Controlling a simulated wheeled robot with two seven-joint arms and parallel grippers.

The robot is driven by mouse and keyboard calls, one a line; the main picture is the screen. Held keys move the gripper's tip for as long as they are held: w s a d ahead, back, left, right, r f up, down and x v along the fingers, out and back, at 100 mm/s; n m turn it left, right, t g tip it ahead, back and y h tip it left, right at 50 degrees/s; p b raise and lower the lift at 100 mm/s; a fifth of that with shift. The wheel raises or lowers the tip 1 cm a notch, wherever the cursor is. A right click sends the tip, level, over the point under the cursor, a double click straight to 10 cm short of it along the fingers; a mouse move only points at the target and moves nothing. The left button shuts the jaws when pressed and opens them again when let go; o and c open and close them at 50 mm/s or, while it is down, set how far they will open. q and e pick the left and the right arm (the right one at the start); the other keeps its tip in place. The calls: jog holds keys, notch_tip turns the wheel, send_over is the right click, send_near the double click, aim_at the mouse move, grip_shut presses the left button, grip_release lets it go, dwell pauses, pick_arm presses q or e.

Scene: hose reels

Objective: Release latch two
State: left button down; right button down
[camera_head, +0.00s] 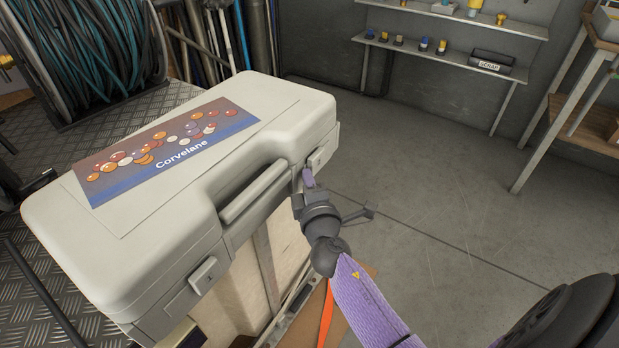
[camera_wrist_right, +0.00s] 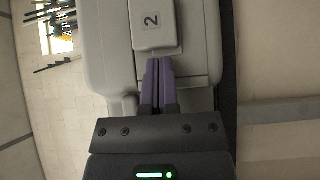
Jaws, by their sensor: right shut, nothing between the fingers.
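Another latch (camera_head: 204,275) is at the left of the case front. My left gripper is out of view.
The case handle (camera_head: 258,192) lies between the two latches. A hose reel (camera_head: 85,50) stands behind the case at the left. A wall shelf (camera_head: 440,52) with small items and a dark bin is at the back. The floor right of the case is clear.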

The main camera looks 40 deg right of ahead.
aim_at(321, 161)
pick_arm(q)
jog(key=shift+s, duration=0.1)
pick_arm(e)
jog(key=shift+d, duration=0.15)
jog(key=d, duration=0.1)
jog(key=w+d, duration=0.1)
jog(key=d, duration=0.2)
jog(key=shift+w+d, duration=0.1)
jog(key=shift+w, duration=0.3)
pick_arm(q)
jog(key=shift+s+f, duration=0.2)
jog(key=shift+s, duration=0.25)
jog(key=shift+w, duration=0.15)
